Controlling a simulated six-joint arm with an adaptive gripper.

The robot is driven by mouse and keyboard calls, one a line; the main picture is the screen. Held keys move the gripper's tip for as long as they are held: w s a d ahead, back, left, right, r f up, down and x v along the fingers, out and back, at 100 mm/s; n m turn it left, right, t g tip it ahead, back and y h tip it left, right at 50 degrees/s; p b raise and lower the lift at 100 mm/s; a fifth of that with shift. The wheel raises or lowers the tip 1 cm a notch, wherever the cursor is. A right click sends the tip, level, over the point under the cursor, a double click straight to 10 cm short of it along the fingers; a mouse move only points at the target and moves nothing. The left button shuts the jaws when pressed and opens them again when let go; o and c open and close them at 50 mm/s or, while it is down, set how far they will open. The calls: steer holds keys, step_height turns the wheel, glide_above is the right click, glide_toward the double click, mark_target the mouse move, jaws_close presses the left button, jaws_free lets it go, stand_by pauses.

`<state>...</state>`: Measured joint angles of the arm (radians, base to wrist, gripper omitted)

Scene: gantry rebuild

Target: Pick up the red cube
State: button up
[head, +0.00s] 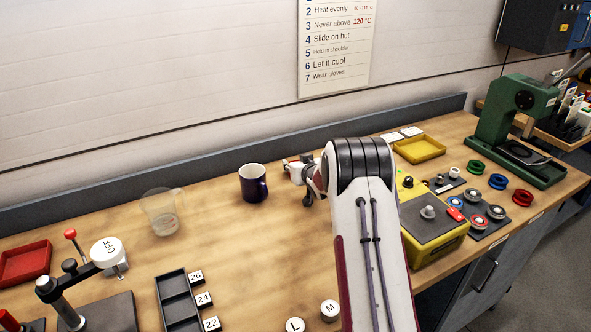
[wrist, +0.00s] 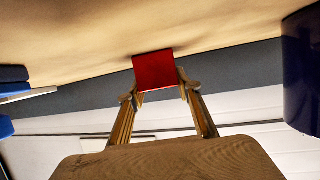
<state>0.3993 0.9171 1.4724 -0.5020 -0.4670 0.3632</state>
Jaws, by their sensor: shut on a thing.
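The red cube (wrist: 154,70) shows in the wrist view between the tips of my gripper (wrist: 162,86). The two fingers are shut on it, one on each side. The wrist view is upside down, with the bench at the top. I cannot tell whether the cube touches the bench or hangs just above it. In the head view my gripper (head: 302,178) is low over the back of the bench, right of the dark blue mug. I cannot make out the cube there.
The dark blue mug (head: 253,184) stands close left of my gripper, and a clear glass mug (head: 161,212) is farther left. A yellow fixture (head: 443,246) and a yellow tray (head: 420,149) are to the right. The back ledge (head: 217,167) runs behind. Bench between the mugs and front labels is clear.

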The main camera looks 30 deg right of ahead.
steer(key=shift+r, duration=0.2)
steer(key=shift+r, duration=4.85)
